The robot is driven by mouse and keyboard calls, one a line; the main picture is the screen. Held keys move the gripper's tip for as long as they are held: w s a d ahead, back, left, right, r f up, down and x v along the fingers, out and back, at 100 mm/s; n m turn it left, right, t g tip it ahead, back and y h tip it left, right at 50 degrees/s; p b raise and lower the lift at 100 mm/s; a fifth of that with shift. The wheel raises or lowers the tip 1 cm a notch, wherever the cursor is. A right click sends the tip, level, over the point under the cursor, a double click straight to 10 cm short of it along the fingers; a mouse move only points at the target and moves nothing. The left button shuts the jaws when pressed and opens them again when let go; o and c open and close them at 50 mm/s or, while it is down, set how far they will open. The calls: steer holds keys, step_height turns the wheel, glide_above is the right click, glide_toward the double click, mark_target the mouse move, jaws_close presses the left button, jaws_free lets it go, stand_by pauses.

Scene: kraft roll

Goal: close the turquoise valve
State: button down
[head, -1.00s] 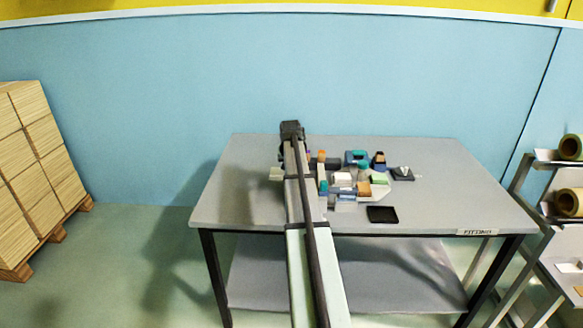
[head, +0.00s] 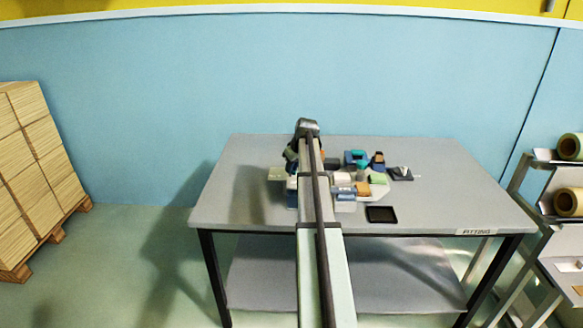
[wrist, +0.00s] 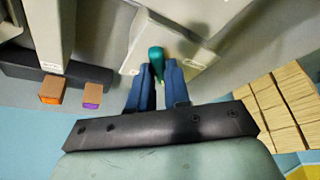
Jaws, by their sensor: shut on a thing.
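The turquoise valve handle (wrist: 156,58) shows in the wrist view as a rounded turquoise piece against a pale grey block (wrist: 180,45). My gripper (wrist: 157,72) has its two dark blue fingers on either side of the handle's near end, shut on it. The handle's lower part is hidden between the fingers. In the head view my arm covers the gripped spot, so I cannot make out the handle there.
An orange-ended block (wrist: 53,92) and a purple-ended block (wrist: 97,95) stand left of the fingers. The grey table (head: 450,200) holds several small parts right of my arm and a black tray (head: 381,214). Its right side is clear.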

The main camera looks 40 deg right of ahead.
steer(key=n, duration=0.2)
steer(key=n+y, duration=0.2)
steer(key=n, duration=0.1)
steer(key=shift+w+d+n, duration=0.1)
steer(key=shift+d+n, duration=0.2)
steer(key=shift+n+g+y, duration=0.7)
steer(key=shift+n+y, duration=0.1)
steer(key=shift+n, duration=1.3)
steer(key=c, duration=1.1)
jaws_free()
steer(key=v, duration=1.4)
steer(key=shift+w, duration=0.1)
steer(key=shift+f, duration=0.1)
